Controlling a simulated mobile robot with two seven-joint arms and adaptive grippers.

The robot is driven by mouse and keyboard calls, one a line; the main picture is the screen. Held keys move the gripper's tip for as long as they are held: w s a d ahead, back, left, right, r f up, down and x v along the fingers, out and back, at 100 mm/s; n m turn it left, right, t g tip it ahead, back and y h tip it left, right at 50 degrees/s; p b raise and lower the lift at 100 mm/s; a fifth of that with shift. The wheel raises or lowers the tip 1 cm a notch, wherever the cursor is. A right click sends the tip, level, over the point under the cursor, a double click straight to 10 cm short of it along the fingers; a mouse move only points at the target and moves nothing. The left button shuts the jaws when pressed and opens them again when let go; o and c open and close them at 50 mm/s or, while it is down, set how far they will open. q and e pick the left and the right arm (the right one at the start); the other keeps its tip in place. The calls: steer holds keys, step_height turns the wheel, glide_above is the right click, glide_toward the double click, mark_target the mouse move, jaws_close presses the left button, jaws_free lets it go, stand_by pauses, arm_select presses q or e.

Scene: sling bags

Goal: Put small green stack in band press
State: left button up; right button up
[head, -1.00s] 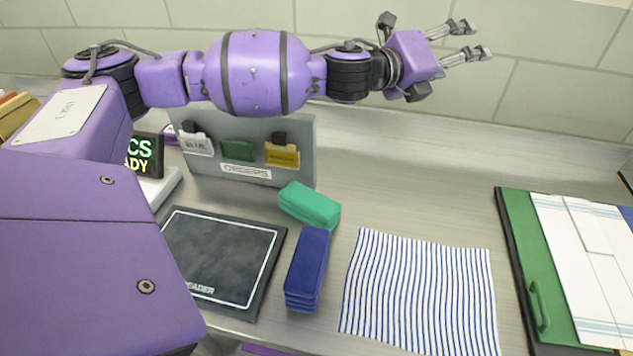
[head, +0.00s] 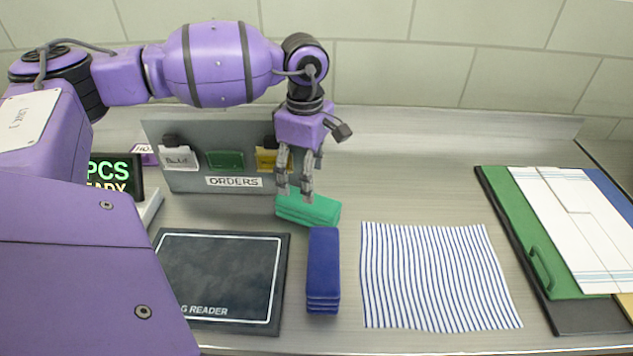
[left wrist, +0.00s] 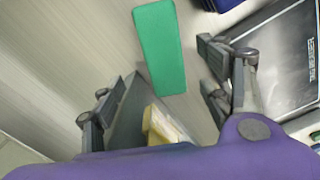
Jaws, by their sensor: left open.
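The small green stack (head: 310,211) lies on the counter behind a blue stack, in front of the orders board. My left gripper (head: 295,190) points down just above and behind the green stack's left end, its fingers apart and empty. In the left wrist view the green stack (left wrist: 160,45) lies beyond and between the open fingers of the gripper (left wrist: 165,88). I cannot identify a band press for certain; a dark board with a green panel and handle (head: 541,268) lies at the right. My right gripper is not in view.
The blue stack (head: 323,270) stands close in front of the green one. A dark reader pad (head: 220,280) lies left, a striped cloth (head: 435,275) right. The grey orders board (head: 165,135) stands behind. The counter behind the cloth is clear.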

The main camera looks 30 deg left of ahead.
mark_target(308, 209)
arm_select(q)
steer(key=shift+f, duration=0.5)
steer(key=f, duration=0.4)
steer(key=f+p, duration=0.1)
steer(key=f, duration=0.1)
steer(key=shift+s+d+f, duration=0.15)
steer(key=shift+s, duration=0.15)
steer(key=shift+f, duration=0.2)
steer(key=c, duration=1.3)
steer(key=shift+c, duration=1)
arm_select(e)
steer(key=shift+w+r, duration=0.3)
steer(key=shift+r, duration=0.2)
arm_select(q)
steer(key=shift+r, duration=0.15)
